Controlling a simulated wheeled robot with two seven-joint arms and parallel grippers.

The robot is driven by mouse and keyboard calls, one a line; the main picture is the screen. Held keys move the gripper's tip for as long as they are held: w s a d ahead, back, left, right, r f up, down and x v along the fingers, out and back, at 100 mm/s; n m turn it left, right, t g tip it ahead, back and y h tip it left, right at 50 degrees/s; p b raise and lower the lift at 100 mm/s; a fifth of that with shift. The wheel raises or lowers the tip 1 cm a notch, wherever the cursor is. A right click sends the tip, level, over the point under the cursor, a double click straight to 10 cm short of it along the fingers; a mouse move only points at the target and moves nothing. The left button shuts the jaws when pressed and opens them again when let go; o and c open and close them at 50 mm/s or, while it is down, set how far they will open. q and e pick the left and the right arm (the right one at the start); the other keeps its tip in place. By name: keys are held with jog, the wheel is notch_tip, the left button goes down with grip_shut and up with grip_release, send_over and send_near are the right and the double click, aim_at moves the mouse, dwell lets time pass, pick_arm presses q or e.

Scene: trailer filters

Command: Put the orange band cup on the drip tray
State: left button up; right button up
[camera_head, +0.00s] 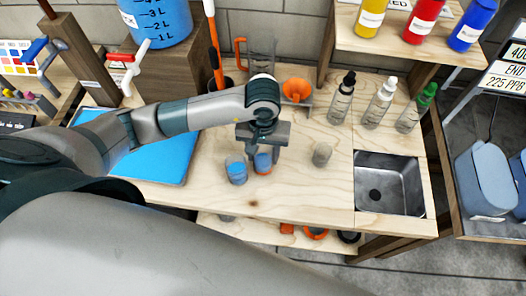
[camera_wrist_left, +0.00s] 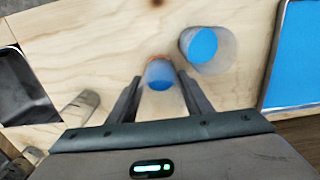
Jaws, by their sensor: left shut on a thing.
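The orange band cup (camera_head: 263,163) holds blue liquid and shows an orange band in the head view. My left gripper (camera_head: 263,153) comes down over it and is shut on it. In the left wrist view the cup (camera_wrist_left: 160,74) sits between the two fingers, upright, on or just above the table; I cannot tell which. A flat blue tray with a pale rim (camera_head: 145,177), which looks like the drip tray, lies left of the gripper. It also shows at the right edge of the left wrist view (camera_wrist_left: 300,55). My right gripper is not in view.
A second cup with blue liquid (camera_head: 237,171) stands close beside the held cup, between it and the blue tray. A greyish cup (camera_head: 322,154) stands to the right, before a sink (camera_head: 390,180). Behind are an orange funnel (camera_head: 297,90), a clear jug (camera_head: 261,58) and bottles (camera_head: 380,103).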

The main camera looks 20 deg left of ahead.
pick_arm(q)
jog(key=shift+f+b, duration=0.2)
jog(key=shift+b, duration=0.1)
jog(key=o, duration=0.8)
jog(key=shift+o, duration=0.2)
jog(key=shift+r, duration=0.15)
jog(key=shift+r+p, duration=0.35)
jog(key=shift+p, duration=0.15)
notch_tip(320, 180, up, 11)
jog(key=p, duration=0.3)
jog(key=shift+r, duration=0.2)
